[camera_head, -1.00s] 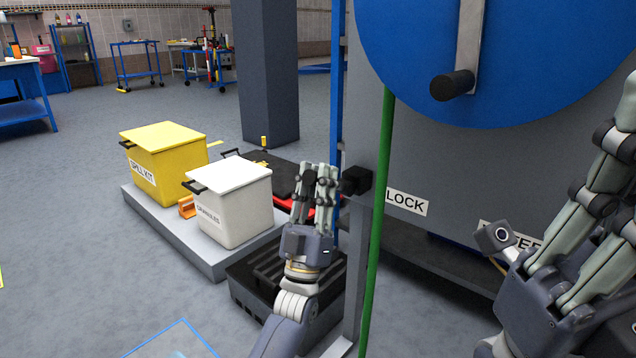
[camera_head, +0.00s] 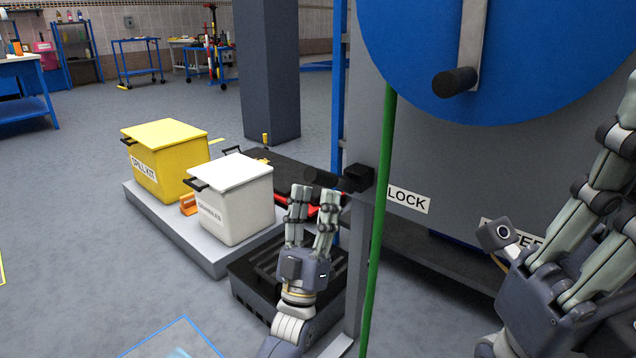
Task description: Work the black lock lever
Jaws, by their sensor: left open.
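The black lock lever (camera_head: 322,179) sticks out to the left from a black block (camera_head: 358,178) on the edge of the grey cabinet, beside the white LOCK label (camera_head: 409,200). My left gripper (camera_head: 315,192) points up, with its two fingers apart and nothing seen between them. Its fingertips are just below the lever's end in the picture; whether they touch it I cannot tell. My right gripper (camera_head: 565,245) is at the lower right in front of the cabinet. Its upper part runs up to the right edge, and its finger opening is unclear.
A green upright pole (camera_head: 378,240) stands right of the lever. A blue wheel with a black handle (camera_head: 454,82) is above. A white bin (camera_head: 240,205) and a yellow spill kit bin (camera_head: 168,165) stand on a grey platform to the left. A black ribbed crate (camera_head: 255,300) lies below.

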